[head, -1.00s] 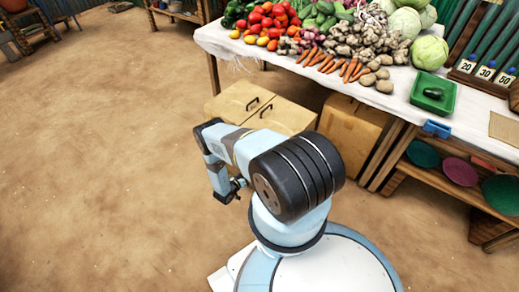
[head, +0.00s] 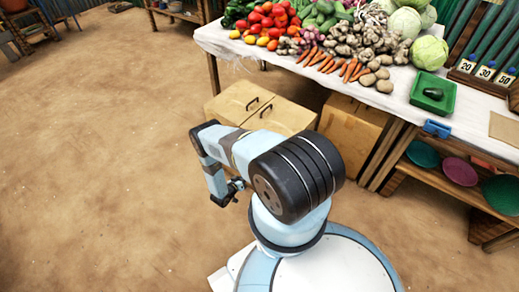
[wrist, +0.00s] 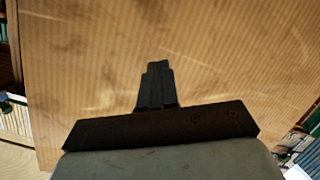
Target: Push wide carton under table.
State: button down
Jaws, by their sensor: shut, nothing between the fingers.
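The wide carton (head: 238,102) is a tan cardboard box with two dark handle marks on top. It stands on the dirt floor at the table's front edge, its far side close to or under the edge. My arm hides much of its near side. My gripper (head: 232,192) is low, on the near side of the carton. In the wrist view, a ribbed cardboard face (wrist: 230,60) fills most of the picture. My fingers (wrist: 157,68) are shut and empty, pointing at that face; I cannot tell whether they touch it.
The table (head: 225,42) has a white cloth and carries vegetables and a green tray (head: 433,93). Another brown box (head: 352,125) stands under it, right of the carton. A wooden shelf with bowls (head: 460,171) is further right. Open dirt floor lies to the left.

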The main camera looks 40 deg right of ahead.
jog(key=shift+f+v, duration=0.2)
jog(key=shift+v, duration=0.75)
jog(key=shift+f+v, duration=0.25)
jog(key=shift+v, duration=0.7)
jog(key=shift+a, duration=0.25)
jog(key=r+x, duration=0.1)
jog(key=x, duration=0.5)
jog(key=shift+d+r, duration=0.2)
jog(key=shift+d, duration=0.1)
jog(key=shift+a, duration=0.1)
dwell(1.0)
jog(key=shift+f+v, duration=0.25)
jog(key=shift+v, duration=0.7)
jog(key=shift+f+v, duration=0.2)
jog(key=shift+v, duration=0.75)
jog(key=shift+f+v, duration=0.25)
jog(key=shift+v, duration=0.75)
jog(key=shift+s+a, duration=0.1)
jog(key=shift+a, duration=0.1)
jog(key=r+x, duration=0.1)
jog(key=x, duration=0.5)
jog(key=shift+d+r, duration=0.2)
jog(key=shift+r, duration=0.05)
